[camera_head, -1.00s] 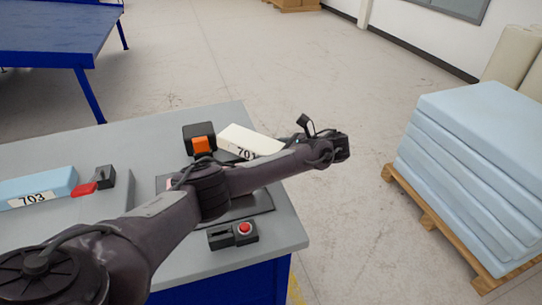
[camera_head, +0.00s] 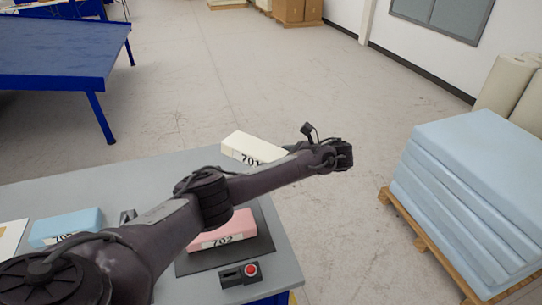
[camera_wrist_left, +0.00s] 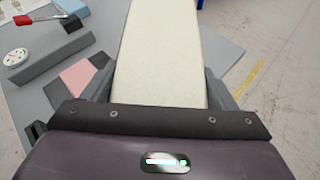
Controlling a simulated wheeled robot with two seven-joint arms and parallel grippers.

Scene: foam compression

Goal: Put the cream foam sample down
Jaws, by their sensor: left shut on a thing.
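The cream foam sample (camera_head: 252,146), a pale block marked 701, shows past my left forearm near the far right edge of the grey table. My left gripper (camera_head: 290,152) is mostly hidden by my own arm there. In the left wrist view the cream foam (camera_wrist_left: 160,50) runs straight out between the two grey fingers, which are shut on it. The foam appears held above the table, but its height is hard to tell. My right gripper is not in view.
A pink block (camera_head: 222,228) marked 702 lies on a dark plate (camera_head: 262,240). A red-button box (camera_head: 240,275) stands in front. A blue block (camera_head: 65,228) lies at left. A dial (camera_wrist_left: 16,57) and red lever (camera_wrist_left: 38,19) show in the left wrist view.

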